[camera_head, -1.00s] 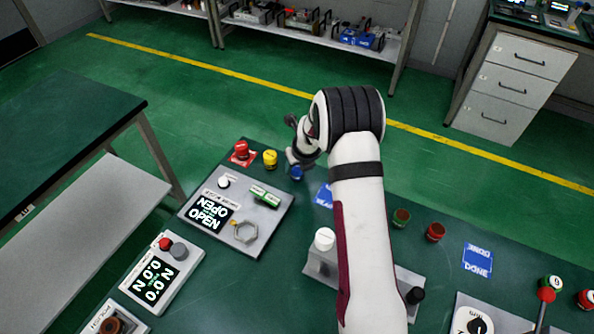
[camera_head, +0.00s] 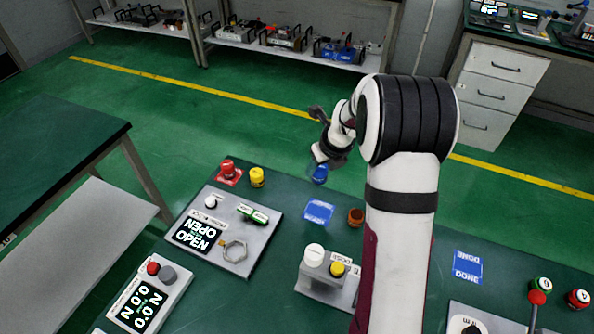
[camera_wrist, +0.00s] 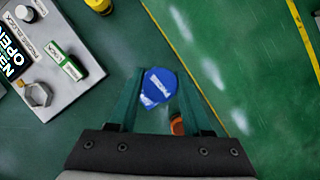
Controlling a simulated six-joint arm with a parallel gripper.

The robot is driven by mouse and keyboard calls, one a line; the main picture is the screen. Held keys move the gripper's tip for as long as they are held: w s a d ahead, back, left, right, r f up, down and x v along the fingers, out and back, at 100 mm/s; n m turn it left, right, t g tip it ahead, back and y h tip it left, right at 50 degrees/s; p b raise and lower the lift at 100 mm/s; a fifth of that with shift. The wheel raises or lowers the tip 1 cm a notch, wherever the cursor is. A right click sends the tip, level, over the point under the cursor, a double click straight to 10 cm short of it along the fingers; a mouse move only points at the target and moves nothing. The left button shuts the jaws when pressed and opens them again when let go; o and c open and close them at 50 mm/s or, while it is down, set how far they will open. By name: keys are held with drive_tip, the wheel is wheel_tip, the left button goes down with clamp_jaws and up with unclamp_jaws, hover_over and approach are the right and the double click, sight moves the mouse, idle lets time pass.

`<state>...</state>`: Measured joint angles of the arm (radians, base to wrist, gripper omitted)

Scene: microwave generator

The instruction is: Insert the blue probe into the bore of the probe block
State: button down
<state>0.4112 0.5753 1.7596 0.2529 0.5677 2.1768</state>
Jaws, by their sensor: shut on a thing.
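My gripper (camera_head: 321,160) is shut on the blue probe (camera_head: 320,174) and holds it above the table's far edge. In the wrist view the probe's round blue top (camera_wrist: 158,86) with a white label sits between the two fingers. Its lower part is hidden from that view. A grey plate (camera_head: 247,268) with a lit OPEN display, a hex ring (camera_head: 235,250) and a small green-and-white part (camera_head: 253,213) lies to the left of the gripper.
A blue label mat (camera_head: 319,211) and a brown cup (camera_head: 356,217) lie nearer than the gripper. A grey stand (camera_head: 327,292) with white and yellow knobs is in front. My arm hides table at right.

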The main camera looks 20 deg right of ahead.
drive_tip(key=shift+s+d+r, duration=0.6)
drive_tip(key=shift+s+d, duration=0.05)
drive_tip(key=shift+d, duration=0.1)
drive_tip(key=s+a+r+n+g+y, duration=0.1)
drive_tip(key=s+a+n+g+y, duration=0.1)
drive_tip(key=s+a+n, duration=0.45)
drive_tip(key=s+a+r+n+g+y, duration=0.1)
drive_tip(key=s+a+n+g+y, duration=0.15)
drive_tip(key=a+n, duration=0.65)
drive_tip(key=shift+n, duration=0.75)
drive_tip(key=a+f, duration=0.2)
drive_tip(key=a, duration=0.1)
drive_tip(key=w+a+f, duration=0.1)
drive_tip(key=a+f, duration=0.1)
drive_tip(key=a, duration=0.2)
drive_tip(key=w+a+f, duration=0.1)
drive_tip(key=a+f, duration=0.1)
drive_tip(key=a, duration=0.1)
drive_tip(key=shift+a+f, duration=0.15)
drive_tip(key=shift+a, duration=0.15)
drive_tip(key=shift+h, duration=0.25)
wheel_tip(320, 180, down, 4)
drive_tip(key=shift+w+a+f, duration=0.1)
drive_tip(key=shift+a, duration=0.05)
